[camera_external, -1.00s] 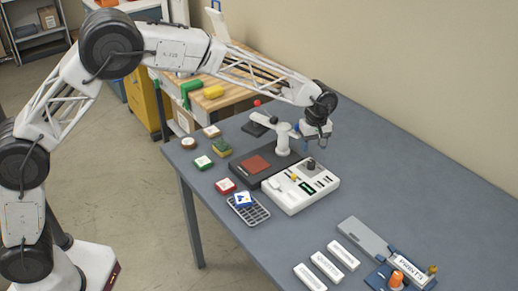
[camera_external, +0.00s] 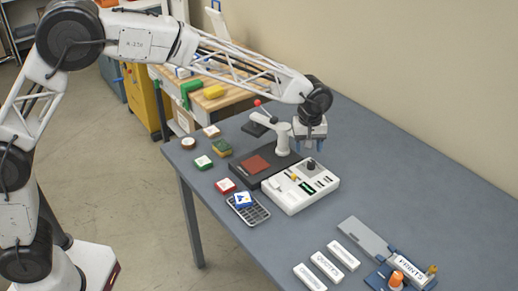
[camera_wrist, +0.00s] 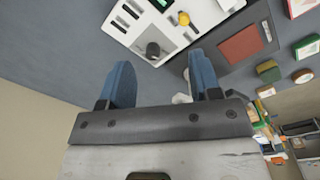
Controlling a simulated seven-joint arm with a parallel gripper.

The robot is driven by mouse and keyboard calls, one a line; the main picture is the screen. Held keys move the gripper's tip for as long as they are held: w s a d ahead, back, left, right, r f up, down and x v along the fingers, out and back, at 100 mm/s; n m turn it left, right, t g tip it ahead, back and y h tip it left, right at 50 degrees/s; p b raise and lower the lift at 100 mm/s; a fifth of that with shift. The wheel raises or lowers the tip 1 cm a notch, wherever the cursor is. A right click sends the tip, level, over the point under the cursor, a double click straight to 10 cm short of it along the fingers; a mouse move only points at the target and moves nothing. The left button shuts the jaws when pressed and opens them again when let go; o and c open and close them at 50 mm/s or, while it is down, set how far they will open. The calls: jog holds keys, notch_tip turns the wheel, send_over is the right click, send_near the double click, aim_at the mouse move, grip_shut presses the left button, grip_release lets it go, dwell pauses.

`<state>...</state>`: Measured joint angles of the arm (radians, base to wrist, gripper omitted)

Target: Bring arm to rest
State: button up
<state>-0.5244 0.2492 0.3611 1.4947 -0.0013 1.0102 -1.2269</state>
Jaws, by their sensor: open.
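My gripper (camera_external: 309,146) hangs above the back of the table, just behind the white control box (camera_external: 300,186). In the wrist view my gripper (camera_wrist: 160,85) shows two blue fingers spread apart with nothing between them. The control box also shows in the wrist view (camera_wrist: 130,25), with a dark knob and a yellow knob on its top. The gripper looks to be above the box's far edge; I cannot tell the exact gap.
Left of the box is a dark press with a red pad (camera_external: 256,164) and a white lever arm (camera_external: 281,135). Several small coloured blocks and a wire rack (camera_external: 258,215) lie along the left edge. White labelled bars (camera_external: 343,255) and a grey-blue fixture (camera_external: 365,238) are at the front right.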

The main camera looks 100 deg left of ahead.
jog(key=s+d+r+m, duration=0.35)
jog(key=s+d, duration=0.25)
jog(key=d, duration=0.4)
jog(key=s+d+r+m+t, duration=0.1)
jog(key=s+d+r+m, duration=0.2)
jog(key=s+d+r, duration=0.45)
jog(key=s+d+r+m, duration=0.25)
jog(key=s+d, duration=0.25)
jog(key=d, duration=0.6)
jog(key=s+d+f+m, duration=0.1)
jog(key=s+d+m, duration=0.2)
jog(key=s, duration=0.6)
jog(key=s+d+f+m+t, duration=0.1)
jog(key=s+d+f+m, duration=0.1)
jog(key=s+d+m, duration=0.2)
jog(key=s+d+f+m, duration=0.1)
jog(key=s+d+m, duration=0.3)
jog(key=s+d, duration=0.5)
jog(key=s, duration=0.6)
jog(key=shift+s+f, duration=0.2)
jog(key=shift+s, duration=0.05)
